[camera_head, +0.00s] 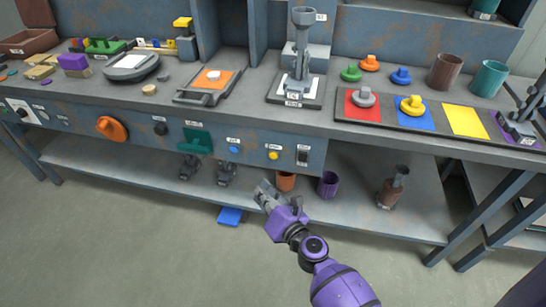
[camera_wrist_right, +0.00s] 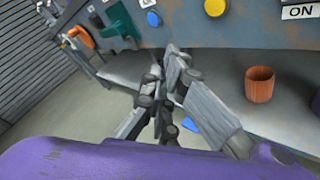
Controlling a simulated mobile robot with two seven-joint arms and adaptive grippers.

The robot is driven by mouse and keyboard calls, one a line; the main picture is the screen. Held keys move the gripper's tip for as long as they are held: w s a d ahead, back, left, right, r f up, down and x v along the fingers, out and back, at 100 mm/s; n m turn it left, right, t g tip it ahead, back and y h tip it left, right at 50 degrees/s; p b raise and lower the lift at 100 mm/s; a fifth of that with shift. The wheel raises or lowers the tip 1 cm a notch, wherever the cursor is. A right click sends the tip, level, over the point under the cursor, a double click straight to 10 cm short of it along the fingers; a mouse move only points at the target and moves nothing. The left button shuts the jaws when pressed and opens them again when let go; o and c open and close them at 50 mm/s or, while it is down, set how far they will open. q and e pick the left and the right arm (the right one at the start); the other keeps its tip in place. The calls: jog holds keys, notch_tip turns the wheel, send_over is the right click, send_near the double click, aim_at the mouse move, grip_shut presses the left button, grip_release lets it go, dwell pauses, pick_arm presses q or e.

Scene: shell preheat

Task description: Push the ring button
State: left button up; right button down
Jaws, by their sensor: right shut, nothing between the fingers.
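The front panel of the bench carries a blue round button (camera_head: 233,150) and a yellow round button (camera_head: 273,156), each under a small label too small to read, so I cannot tell which is the ring button. In the right wrist view the blue button (camera_wrist_right: 153,19) is at the top and the yellow button (camera_wrist_right: 215,7) is to its right, cut by the frame edge. My right gripper (camera_head: 264,191) is shut and empty, below the panel and apart from both buttons. Its fingers (camera_wrist_right: 166,75) point up toward the panel in the wrist view. My left gripper is not in view.
A black switch (camera_head: 302,156) sits right of the yellow button; a green handle (camera_head: 198,140) and orange knob (camera_head: 112,128) are left. Cups, including an orange one (camera_head: 286,182) and a purple one (camera_head: 328,185), stand on the lower shelf. A blue block (camera_head: 230,216) lies on the floor.

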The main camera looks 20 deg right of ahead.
aim_at(273, 155)
pick_arm(q)
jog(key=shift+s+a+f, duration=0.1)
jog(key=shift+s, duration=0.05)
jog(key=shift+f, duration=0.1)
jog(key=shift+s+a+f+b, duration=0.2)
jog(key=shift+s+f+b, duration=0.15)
jog(key=shift+b, duration=0.25)
pick_arm(e)
jog(key=w+d, duration=0.4)
jog(key=w, duration=0.3)
jog(key=shift+d, duration=0.4)
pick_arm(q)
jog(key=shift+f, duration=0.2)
pick_arm(e)
jog(key=shift+w, duration=0.15)
jog(key=shift+w+d, duration=0.25)
jog(key=shift+w, duration=0.05)
dwell(0.3)
